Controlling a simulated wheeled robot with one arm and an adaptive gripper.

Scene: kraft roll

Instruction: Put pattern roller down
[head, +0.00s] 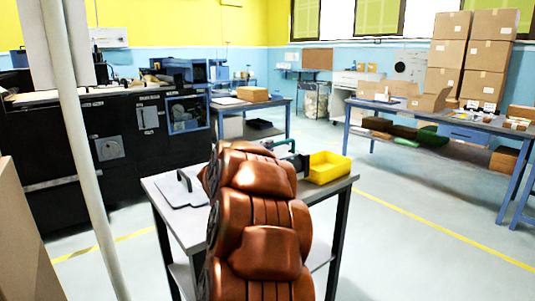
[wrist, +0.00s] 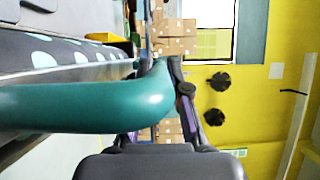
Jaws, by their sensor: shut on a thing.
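The pattern roller shows large in the wrist view as a teal handle (wrist: 85,108) beside a grey body with pale teal dots (wrist: 60,55). My gripper (wrist: 176,92) is shut on the teal handle. In the head view, my copper-coloured arm hides most of the gripper and roller; a bit of teal (head: 281,143) shows just past it, above the small grey table (head: 165,203). Whether the roller touches the table top cannot be told.
On the small table, a yellow bin (head: 327,168) stands at the right and a pale flat plate with a dark handle (head: 184,191) lies at the left. A pale post (head: 84,150) rises at the left. A bench with boxes (head: 440,122) stands at the back right.

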